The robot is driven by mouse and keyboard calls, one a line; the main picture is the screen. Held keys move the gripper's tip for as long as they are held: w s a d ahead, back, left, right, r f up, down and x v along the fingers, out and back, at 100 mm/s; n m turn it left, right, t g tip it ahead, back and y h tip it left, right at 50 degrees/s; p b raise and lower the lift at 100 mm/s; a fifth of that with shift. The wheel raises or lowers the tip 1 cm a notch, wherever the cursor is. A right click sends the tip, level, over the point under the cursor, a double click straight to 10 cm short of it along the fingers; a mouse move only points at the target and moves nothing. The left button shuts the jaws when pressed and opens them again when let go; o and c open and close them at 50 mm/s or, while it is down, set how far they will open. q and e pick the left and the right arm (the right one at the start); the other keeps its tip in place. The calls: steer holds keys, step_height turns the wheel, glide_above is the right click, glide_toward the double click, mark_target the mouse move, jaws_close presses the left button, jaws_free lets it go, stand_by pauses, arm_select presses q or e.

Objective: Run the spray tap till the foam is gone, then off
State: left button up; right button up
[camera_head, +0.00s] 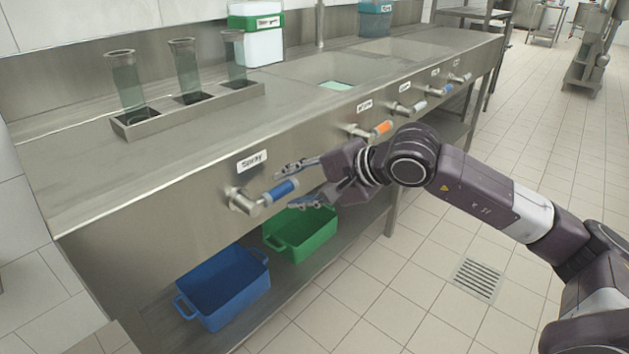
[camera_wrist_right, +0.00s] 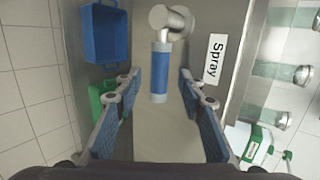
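The spray tap (camera_head: 262,195) sticks out of the counter's front panel and has a blue handle. Its label (camera_head: 252,160) reads "Spray". My right gripper (camera_head: 284,187) is open, with its fingers on either side of the blue handle's end. In the right wrist view the blue handle (camera_wrist_right: 160,72) lies between the open fingers (camera_wrist_right: 158,85), apart from both. A pale green patch (camera_head: 336,86), possibly foam, shows in the sink basin (camera_head: 310,70). My left gripper is not in view.
More taps line the panel to the right, the nearest with an orange handle (camera_head: 382,128). A rack (camera_head: 190,112) with three glass tubes stands on the counter. A blue crate (camera_head: 225,285) and a green crate (camera_head: 300,233) sit on the lower shelf.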

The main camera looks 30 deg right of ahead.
steer(key=v, duration=0.7)
steer(key=shift+s, duration=0.15)
stand_by(0.4)
